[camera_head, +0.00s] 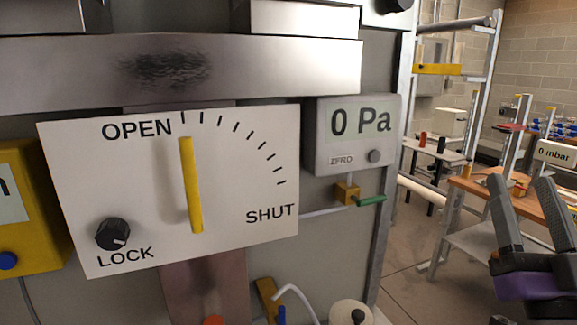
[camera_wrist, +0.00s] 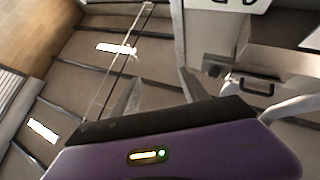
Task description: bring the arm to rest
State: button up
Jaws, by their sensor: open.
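My gripper (camera_head: 520,182) is at the right edge of the head view, with a purple body and two grey fingers pointing up. The fingers stand apart with nothing between them. The gripper appears apart from the panel. Most of my arm is out of view.
A white dial plate (camera_head: 75,180) has a yellow lever (camera_head: 191,185) pointing near OPEN and a black LOCK knob (camera_head: 112,234). A grey gauge (camera_head: 357,135) reads 0 Pa. A wooden-topped bench (camera_head: 475,188) stands behind my gripper; floor shows between panel and bench.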

jog(key=s+a+f+g, duration=0.1)
jog(key=s+a+f, duration=0.1)
jog(key=s+f, duration=0.35)
jog(key=s+a+f+m+g, duration=0.1)
jog(key=s+a+f+g, duration=0.1)
jog(key=f, duration=0.6)
jog(key=s+a+f+g, duration=0.1)
jog(key=s+a+f, duration=0.1)
jog(key=s+f, duration=0.35)
jog(key=s+a+f+n+g+y, duration=0.2)
jog(key=s+a+f+g, duration=0.1)
jog(key=s+f, duration=0.5)
jog(key=s+a+f+n+g+y, duration=0.2)
jog(key=s+a+f+g+y, duration=0.1)
jog(key=s+f, duration=0.5)
jog(key=shift+s+a+f+g, duration=0.35)
jog(key=shift+s+a, duration=0.1)
jog(key=shift+s, duration=0.65)
